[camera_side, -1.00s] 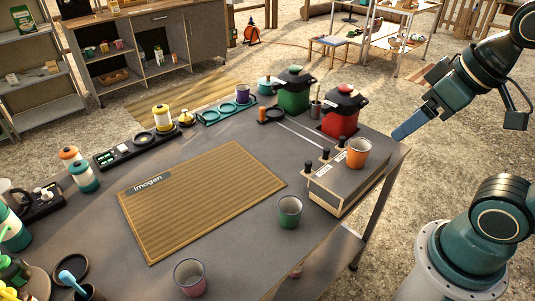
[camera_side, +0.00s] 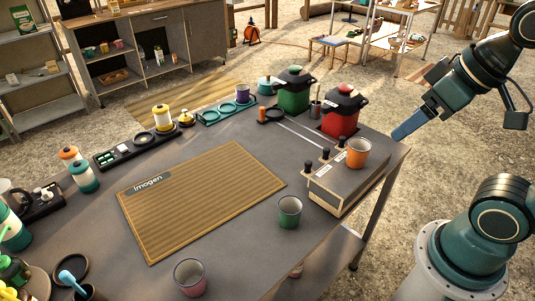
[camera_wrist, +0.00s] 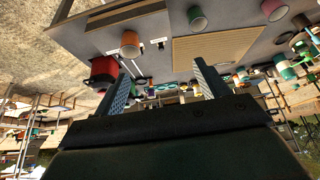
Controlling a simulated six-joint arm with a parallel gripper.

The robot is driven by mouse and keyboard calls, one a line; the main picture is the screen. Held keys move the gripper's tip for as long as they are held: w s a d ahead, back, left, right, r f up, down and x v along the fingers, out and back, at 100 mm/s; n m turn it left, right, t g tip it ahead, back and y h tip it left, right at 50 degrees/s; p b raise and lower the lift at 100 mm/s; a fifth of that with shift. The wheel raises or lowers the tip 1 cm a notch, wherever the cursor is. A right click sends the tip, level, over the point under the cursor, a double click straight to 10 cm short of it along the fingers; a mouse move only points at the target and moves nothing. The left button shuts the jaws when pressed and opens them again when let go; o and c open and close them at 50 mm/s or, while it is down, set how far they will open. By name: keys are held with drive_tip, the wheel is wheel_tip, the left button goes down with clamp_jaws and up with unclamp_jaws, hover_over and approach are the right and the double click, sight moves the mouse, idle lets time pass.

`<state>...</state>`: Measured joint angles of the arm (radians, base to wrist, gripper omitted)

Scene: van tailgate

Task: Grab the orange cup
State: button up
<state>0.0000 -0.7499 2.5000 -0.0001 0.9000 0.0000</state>
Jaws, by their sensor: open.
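The orange cup (camera_side: 357,152) stands upright on top of a wooden box with black knobs (camera_side: 342,182) at the right end of the table. The cup also shows in the wrist view (camera_wrist: 130,44), left of centre, beyond the fingers. My gripper (camera_side: 399,134) is to the right of the cup and apart from it, past the table's edge. In the wrist view my gripper (camera_wrist: 158,82) has its two fingers wide apart with nothing between them.
A red pot (camera_side: 341,117) stands close behind the orange cup, with a green pot (camera_side: 294,92) farther back. A green cup (camera_side: 289,212) and a pink cup (camera_side: 190,277) stand near the front edge. A striped mat (camera_side: 200,205) covers the table's middle, with nothing on it.

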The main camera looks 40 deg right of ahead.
drive_tip(key=shift+w, duration=0.1)
idle(0.3)
drive_tip(key=n+g, duration=0.5)
drive_tip(key=n, duration=1.1)
hover_over(358, 152)
drive_tip(key=d, duration=0.2)
wheel_tip(358, 152, down, 6)
drive_tip(key=shift+w+d+f+n+g, duration=0.35)
drive_tip(key=shift+w+n, duration=0.25)
drive_tip(key=shift+n, duration=0.2)
drive_tip(key=shift+f, duration=4.25)
drive_tip(key=shift+f, duration=2.6)
